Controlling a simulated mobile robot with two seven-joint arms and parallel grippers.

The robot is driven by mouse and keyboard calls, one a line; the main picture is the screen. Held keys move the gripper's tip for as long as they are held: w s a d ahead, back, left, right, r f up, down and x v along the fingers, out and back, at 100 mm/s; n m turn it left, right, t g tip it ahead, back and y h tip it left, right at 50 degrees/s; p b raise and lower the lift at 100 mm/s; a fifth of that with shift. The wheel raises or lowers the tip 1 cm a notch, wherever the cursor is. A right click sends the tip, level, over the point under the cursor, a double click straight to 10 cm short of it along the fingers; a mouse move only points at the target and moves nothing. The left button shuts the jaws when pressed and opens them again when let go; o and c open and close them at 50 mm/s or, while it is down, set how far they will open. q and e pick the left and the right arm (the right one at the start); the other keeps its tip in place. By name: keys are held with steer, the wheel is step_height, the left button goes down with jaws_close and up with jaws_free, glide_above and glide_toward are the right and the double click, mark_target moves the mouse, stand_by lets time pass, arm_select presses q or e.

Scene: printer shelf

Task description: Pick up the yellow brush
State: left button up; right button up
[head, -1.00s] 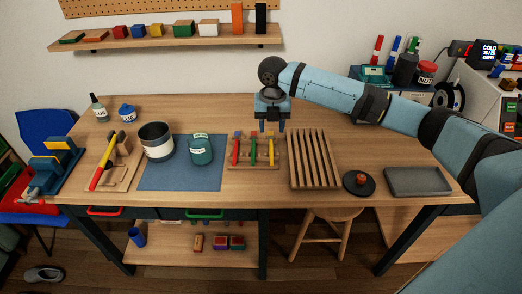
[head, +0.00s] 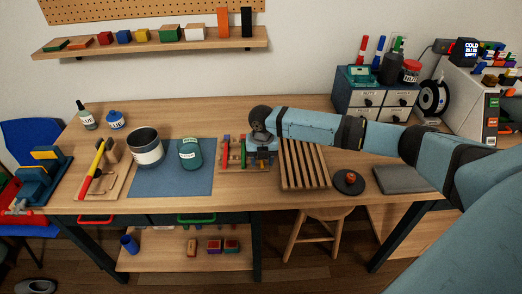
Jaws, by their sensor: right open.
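A wooden rack (head: 232,168) stands near the middle of the table. It holds upright tools with coloured handles: a red one (head: 227,150) and a green one (head: 243,150) show. The yellow-handled brush at the rack's right end is hidden behind my right gripper (head: 262,158) in this view. My right gripper is low over that end of the rack, pointing down, with its jaws open. I cannot tell whether the fingers straddle or touch the brush. My left gripper is out of view.
A slatted wooden rack (head: 305,165) stands just right of the gripper. A blue mat (head: 170,184) with a teal jar (head: 190,153) and a dark pot (head: 146,148) lies to the left. A small drawer cabinet (head: 374,95) is at the back right.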

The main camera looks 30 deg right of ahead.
jaws_close()
stand_by(0.3)
step_height(320, 180, up, 20)
stand_by(0.4)
